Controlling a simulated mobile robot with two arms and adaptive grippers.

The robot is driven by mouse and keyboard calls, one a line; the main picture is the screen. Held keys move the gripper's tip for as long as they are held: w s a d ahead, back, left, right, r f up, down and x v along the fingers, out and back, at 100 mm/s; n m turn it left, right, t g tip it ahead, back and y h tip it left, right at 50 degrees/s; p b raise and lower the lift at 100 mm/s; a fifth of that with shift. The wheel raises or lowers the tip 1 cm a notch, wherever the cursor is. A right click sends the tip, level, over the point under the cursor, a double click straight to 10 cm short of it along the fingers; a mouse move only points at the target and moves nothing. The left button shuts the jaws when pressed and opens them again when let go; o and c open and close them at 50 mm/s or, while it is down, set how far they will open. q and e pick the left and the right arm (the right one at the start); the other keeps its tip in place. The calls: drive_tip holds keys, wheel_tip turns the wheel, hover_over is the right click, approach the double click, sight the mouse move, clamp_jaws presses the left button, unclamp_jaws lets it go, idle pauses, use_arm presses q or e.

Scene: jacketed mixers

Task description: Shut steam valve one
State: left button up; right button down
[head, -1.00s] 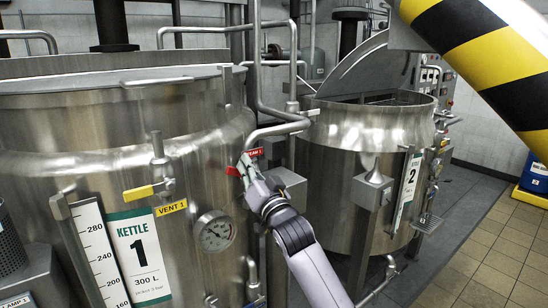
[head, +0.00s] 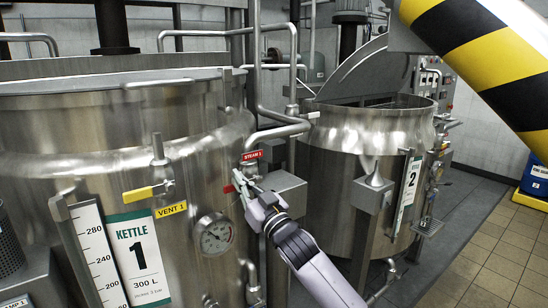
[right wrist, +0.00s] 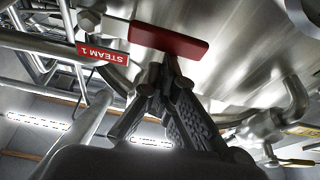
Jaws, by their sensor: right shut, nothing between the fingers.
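The steam valve one's red handle (right wrist: 168,40) shows large in the right wrist view, just beyond my fingertips. In the head view only a small red part (head: 229,189) shows beside my fingers. The red STEAM 1 label (head: 252,156) is on the pipework right of kettle 1 (head: 100,125); it also shows upside down in the right wrist view (right wrist: 102,53). My right gripper (head: 238,178) is shut and empty, its tips at or very close to the handle; I cannot tell whether they touch. My left gripper is not in view.
The yellow-handled VENT 1 valve (head: 142,192) and a round gauge (head: 214,234) are on kettle 1's front. Kettle 2 (head: 335,160) stands at the right behind a grey box (head: 372,188). A yellow-and-black striped bar (head: 485,55) crosses the upper right.

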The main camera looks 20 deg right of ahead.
idle(0.3)
drive_tip(key=s+d, duration=0.3)
drive_tip(key=s, duration=0.6)
drive_tip(key=shift+d+r, duration=0.15)
drive_tip(key=shift+r, duration=0.1)
drive_tip(key=shift+w, duration=0.1)
